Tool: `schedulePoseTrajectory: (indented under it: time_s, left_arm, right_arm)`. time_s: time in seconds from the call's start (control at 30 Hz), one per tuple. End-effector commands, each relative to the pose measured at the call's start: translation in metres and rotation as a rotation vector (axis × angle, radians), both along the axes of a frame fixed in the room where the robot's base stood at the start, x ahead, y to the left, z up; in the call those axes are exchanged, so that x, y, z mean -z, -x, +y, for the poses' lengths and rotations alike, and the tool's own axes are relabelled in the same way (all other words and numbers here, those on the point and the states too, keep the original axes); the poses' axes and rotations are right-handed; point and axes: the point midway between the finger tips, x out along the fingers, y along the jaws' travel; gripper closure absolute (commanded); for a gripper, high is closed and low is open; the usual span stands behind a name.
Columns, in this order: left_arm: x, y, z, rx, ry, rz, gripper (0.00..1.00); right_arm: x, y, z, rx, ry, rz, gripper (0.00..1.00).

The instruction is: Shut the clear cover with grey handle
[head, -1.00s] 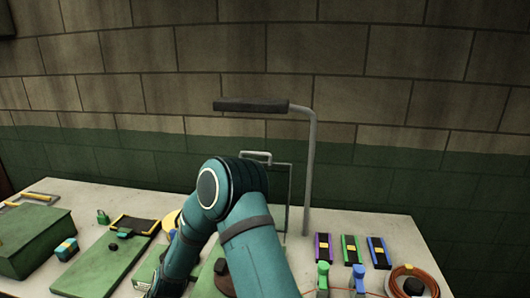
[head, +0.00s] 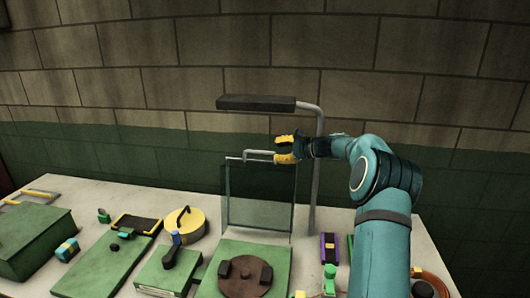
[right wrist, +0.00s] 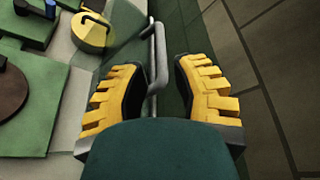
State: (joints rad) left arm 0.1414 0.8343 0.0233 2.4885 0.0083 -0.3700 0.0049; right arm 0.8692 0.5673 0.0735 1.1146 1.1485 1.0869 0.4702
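The clear cover (head: 258,200) stands upright behind a green base plate (head: 221,262) with a round brown disc. Its grey handle (head: 258,152) runs along the top edge. My right gripper (head: 285,149) is at the right end of this handle, with its yellow ribbed fingers apart. In the right wrist view, the grey handle (right wrist: 158,52) reaches between the open fingers of the gripper (right wrist: 160,88), and I see no firm grip on it. My left gripper is not in view.
A grey post with a black lamp bar (head: 256,103) stands just behind the cover. A yellow round lid (head: 185,224) and green boxes lie to the left. Small coloured blocks (head: 330,247) lie to the right. The brick wall is behind.

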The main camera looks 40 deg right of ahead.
Motion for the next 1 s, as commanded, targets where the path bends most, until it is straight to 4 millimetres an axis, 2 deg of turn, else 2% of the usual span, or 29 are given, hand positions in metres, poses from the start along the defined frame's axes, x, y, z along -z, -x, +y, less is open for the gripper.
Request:
schedulePoseTrajectory:
  time_s: [0.5, 0.67, 0.93, 1.0]
  left_arm:
    - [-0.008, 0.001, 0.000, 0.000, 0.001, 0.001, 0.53]
    - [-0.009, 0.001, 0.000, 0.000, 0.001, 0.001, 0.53]
    - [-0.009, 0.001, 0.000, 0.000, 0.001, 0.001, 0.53]
    - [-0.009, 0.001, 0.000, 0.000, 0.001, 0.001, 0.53]
  right_arm:
    - [0.018, -0.058, 0.025, 0.000, 0.001, 0.001, 0.73]
    - [0.021, -0.065, 0.027, 0.002, 0.000, 0.001, 0.73]
    - [0.021, -0.065, 0.028, 0.002, 0.000, 0.002, 0.73]
    - [0.021, -0.066, 0.028, 0.002, 0.000, 0.002, 0.97]
